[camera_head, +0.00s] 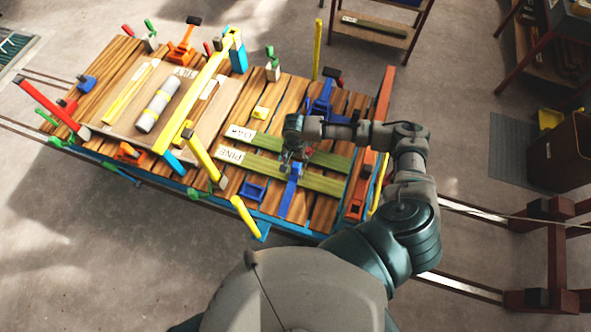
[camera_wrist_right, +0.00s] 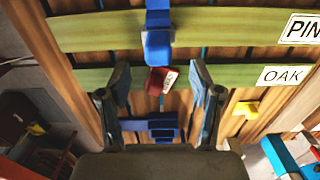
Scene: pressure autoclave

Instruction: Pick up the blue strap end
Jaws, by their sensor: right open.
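A blue strap (camera_head: 291,194) lies across the green plank labelled PINE at the right part of the wooden table. My right gripper (camera_head: 291,158) is over the planks beside the strap. In its wrist view the two fingers (camera_wrist_right: 163,84) are spread, with the dark red piece showing between them. They do not hold the strap. My left gripper is not in view.
Two green planks, labelled OAK (camera_head: 240,133) and PINE (camera_head: 230,156), lie on the table. A blue clamp-like part (camera_head: 320,108) is behind the gripper. An orange-red beam (camera_head: 382,100) edges the table's right end. A yellow bar (camera_head: 318,48) stands upright behind.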

